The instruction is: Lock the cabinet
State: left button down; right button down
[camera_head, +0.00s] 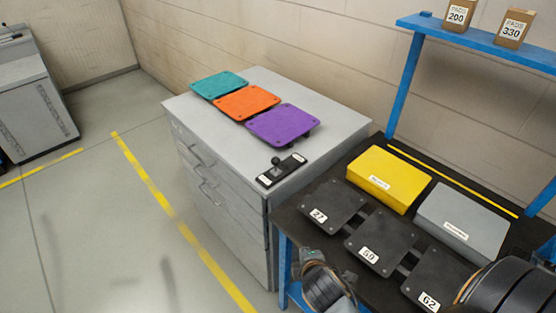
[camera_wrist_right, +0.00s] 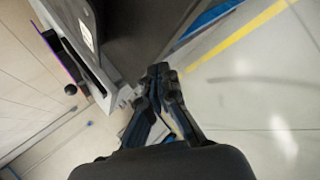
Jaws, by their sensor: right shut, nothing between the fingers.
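The grey cabinet (camera_head: 225,220) stands in the middle of the head view, with several drawers and bar handles on its front. On its top near the right front corner sits a black plate with a ball-topped lever (camera_head: 279,168) and small white labels at its ends. In the right wrist view the black ball (camera_wrist_right: 70,90) shows at the left, beside the cabinet's edge. My right gripper (camera_wrist_right: 162,72) is shut and empty, apart from the ball and low beside the dark bench. Its fingers do not show in the head view. My left gripper is in neither view.
Teal (camera_head: 218,84), orange (camera_head: 246,102) and purple (camera_head: 283,124) pads lie on the cabinet. The dark bench (camera_head: 340,165) beside it holds numbered black plates (camera_head: 380,240), a yellow box (camera_head: 388,178) and a grey box (camera_head: 462,222). Floor left of the cabinet is clear.

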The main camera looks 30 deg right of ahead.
jog(key=w+r+n+t, duration=0.1)
jog(key=w+r+n, duration=0.1)
jog(key=w+d+r+n+t+h, duration=0.1)
jog(key=w+n, duration=0.1)
jog(key=n, duration=0.1)
jog(key=w+r+n+t, duration=0.1)
jog(key=w+r+n, duration=0.1)
jog(key=n, duration=0.1)
jog(key=shift+w+d+r+p, duration=0.15)
jog(key=shift+d+r+p, duration=0.05)
jog(key=shift+r+p, duration=0.1)
jog(key=w+a+r+n+t, duration=0.1)
jog(key=w+r+n+t, duration=0.2)
jog(key=w+r+n, duration=0.5)
jog(key=n+p, duration=0.2)
send_near(276, 164)
jog(key=x, duration=0.5)
jog(key=shift+w+f, duration=0.1)
jog(key=shift+w, duration=0.05)
jog(key=shift+x, duration=0.9)
jog(key=shift+d, duration=0.1)
